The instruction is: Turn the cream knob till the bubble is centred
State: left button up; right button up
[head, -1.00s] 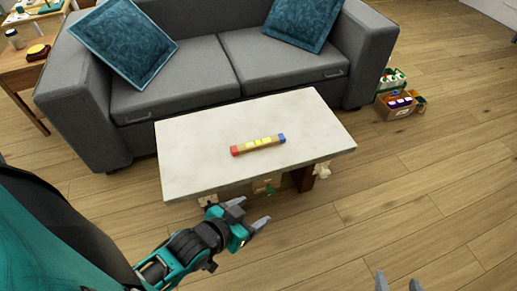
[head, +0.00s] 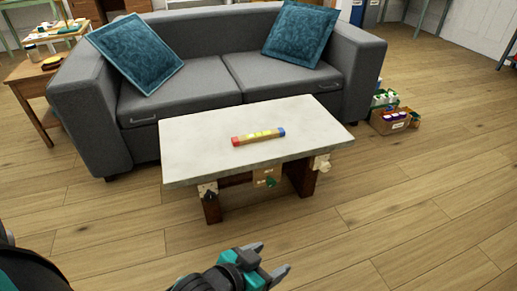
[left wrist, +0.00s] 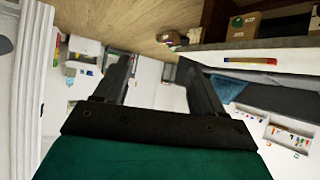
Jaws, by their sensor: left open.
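A level with a red end, a blue end and yellow parts (head: 258,136) lies on the pale top of the low table (head: 200,155). Its bubble is too small to make out. A cream knob (head: 321,162) sits on a cream mount below the table's right edge. A dark knob (head: 209,193) is on the left leg and a green knob (head: 271,182) on a tan box between. My left gripper (head: 272,258) is open and empty, low in front of the table, apart from all knobs. The level also shows in the left wrist view (left wrist: 249,60).
A grey sofa (head: 185,92) with teal cushions stands behind the table. A side table (head: 30,72) is at left, and boxes with small items (head: 392,121) stand on the floor at right. The wooden floor in front and to the right is clear.

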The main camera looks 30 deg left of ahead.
aim_at(324, 167)
jog(key=i+j+z, duration=0.25)
jog(key=i, duration=0.25)
jog(key=i+j+z, duration=0.3)
jog(key=i, duration=0.2)
jog(key=i+j+z, duration=0.1)
jog(key=i, duration=0.5)
